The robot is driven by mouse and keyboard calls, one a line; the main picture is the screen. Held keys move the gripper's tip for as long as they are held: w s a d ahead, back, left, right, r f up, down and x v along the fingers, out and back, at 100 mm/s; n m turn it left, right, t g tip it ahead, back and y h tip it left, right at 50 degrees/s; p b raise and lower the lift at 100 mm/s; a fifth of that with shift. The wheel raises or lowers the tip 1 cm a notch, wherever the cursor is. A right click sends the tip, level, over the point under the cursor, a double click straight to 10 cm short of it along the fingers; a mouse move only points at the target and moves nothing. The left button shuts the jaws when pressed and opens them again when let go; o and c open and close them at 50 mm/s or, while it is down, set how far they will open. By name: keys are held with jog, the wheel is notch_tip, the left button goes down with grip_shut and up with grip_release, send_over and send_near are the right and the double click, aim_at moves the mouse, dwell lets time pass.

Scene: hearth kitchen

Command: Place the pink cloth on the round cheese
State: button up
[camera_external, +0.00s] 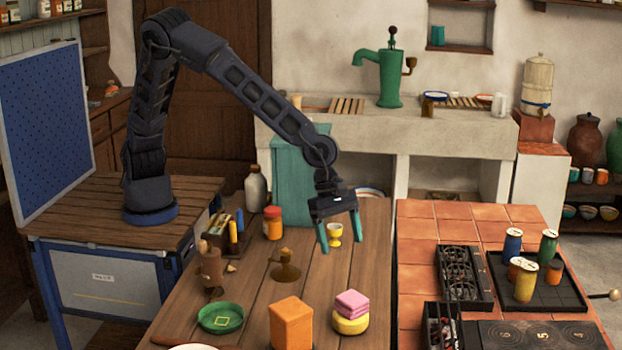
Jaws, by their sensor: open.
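The pink cloth (351,302), a folded square block, lies on top of the yellow round cheese (350,322) near the front right of the wooden table. My gripper (339,245) is open above the table, with its green fingers pointing down. It is farther back than the cloth and apart from it. A yellow egg cup (334,234) shows between the fingers in the picture; I cannot tell whether it is between them or behind them. Nothing is seen held.
An orange block (291,323) stands left of the cheese, and a green dish (221,317) is farther left. A brass candlestick (285,268), a jar (272,222) and a brown mill (211,265) stand farther back. The tiled counter (420,228) with canisters is to the right.

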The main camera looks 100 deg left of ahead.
jog(key=s+a+r+m, duration=0.6)
jog(key=s+a+r, duration=0.3)
jog(key=a, duration=0.4)
jog(key=s+a+r+m, duration=0.6)
jog(key=s+a+r, duration=0.3)
jog(key=a, duration=0.4)
jog(key=s+a+m+y, duration=0.1)
jog(key=s+a+m, duration=0.3)
jog(key=s, duration=0.4)
jog(key=s+a+r+m+t+y, duration=0.1)
jog(key=s+a+m, duration=0.4)
jog(key=s, duration=0.4)
jog(key=s+a+m+y, duration=0.1)
jog(key=s+a+m, duration=0.4)
jog(key=s, duration=0.4)
jog(key=shift+s+a+r, duration=0.2)
jog(key=shift+s+r, duration=0.05)
jog(key=shift+r, duration=0.15)
